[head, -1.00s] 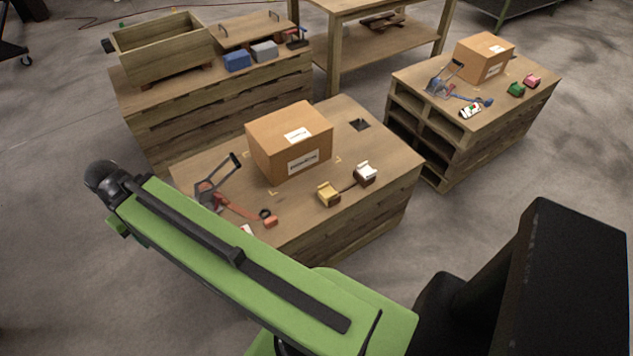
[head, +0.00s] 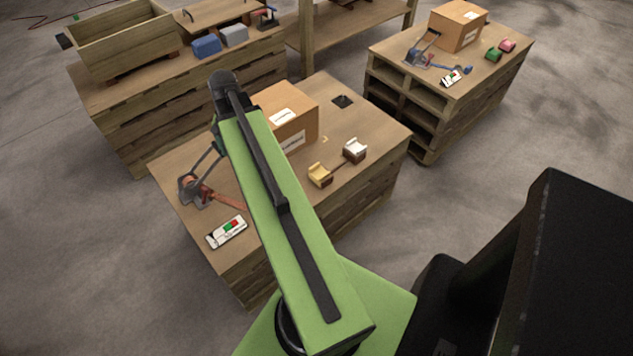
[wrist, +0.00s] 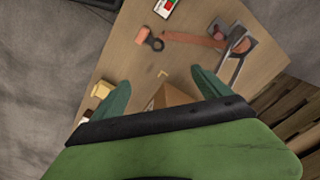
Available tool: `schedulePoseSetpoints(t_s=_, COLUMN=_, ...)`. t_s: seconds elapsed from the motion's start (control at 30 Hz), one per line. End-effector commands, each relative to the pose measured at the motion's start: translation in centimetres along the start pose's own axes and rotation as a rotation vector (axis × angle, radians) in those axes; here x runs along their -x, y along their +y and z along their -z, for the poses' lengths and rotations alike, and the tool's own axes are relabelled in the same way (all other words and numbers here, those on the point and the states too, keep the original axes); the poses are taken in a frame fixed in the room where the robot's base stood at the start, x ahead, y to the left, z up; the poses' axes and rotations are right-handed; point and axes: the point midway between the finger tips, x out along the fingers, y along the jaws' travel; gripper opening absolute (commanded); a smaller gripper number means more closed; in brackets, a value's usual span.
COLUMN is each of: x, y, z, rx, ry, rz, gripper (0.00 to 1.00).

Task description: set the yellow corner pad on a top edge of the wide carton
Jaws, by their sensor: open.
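The yellow corner pad (head: 319,176) rests on the near pallet bench, right of and in front of a brown carton (head: 300,125). This carton looks like the wide one; my arm hides its left part. In the wrist view the yellow pad (wrist: 102,90) shows beside the left finger, and a bit of the carton (wrist: 175,97) shows between the fingers. My gripper (wrist: 160,82) is open and empty, its green fingers apart above the bench. In the head view it is mostly hidden by my arm.
A white corner pad (head: 355,150) sits beside the yellow one. A strapping tool (head: 195,188) with an orange handle and a white device (head: 226,232) lie at the bench's left. Another carton (head: 462,28) with green and pink pads stands on the right bench.

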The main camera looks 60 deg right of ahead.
Motion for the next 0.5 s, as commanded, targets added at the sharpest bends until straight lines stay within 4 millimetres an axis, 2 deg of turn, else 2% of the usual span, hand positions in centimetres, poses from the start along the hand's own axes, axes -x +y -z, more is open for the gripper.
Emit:
schedulePoseSetpoints(t_s=0.03, x=-1.4, y=4.5, z=3.0, rx=-0.162, ry=0.0, rz=0.0, gripper=0.87)
schedulePoseSetpoints(t_s=0.1, x=-2.1, y=10.1, z=5.7, rx=-0.364, ry=-0.001, rz=0.0, gripper=0.87)
schedulePoseSetpoints(t_s=0.2, x=-2.9, y=16.8, z=8.0, rx=-0.595, ry=-0.001, rz=0.0, gripper=0.87)
schedulePoseSetpoints(t_s=0.3, x=-3.3, y=21.2, z=9.0, rx=-0.743, ry=-0.001, rz=0.0, gripper=0.87)
schedulePoseSetpoints(t_s=0.33, x=-3.4, y=22.0, z=9.1, rx=-0.771, ry=-0.001, rz=0.0, gripper=0.87)
schedulePoseSetpoints(t_s=0.4, x=-3.4, y=23.2, z=9.3, rx=-0.814, ry=-0.001, rz=0.0, gripper=0.87)
schedulePoseSetpoints(t_s=0.5, x=-3.4, y=23.6, z=9.3, rx=-0.83, ry=0.0, rz=0.0, gripper=0.87)
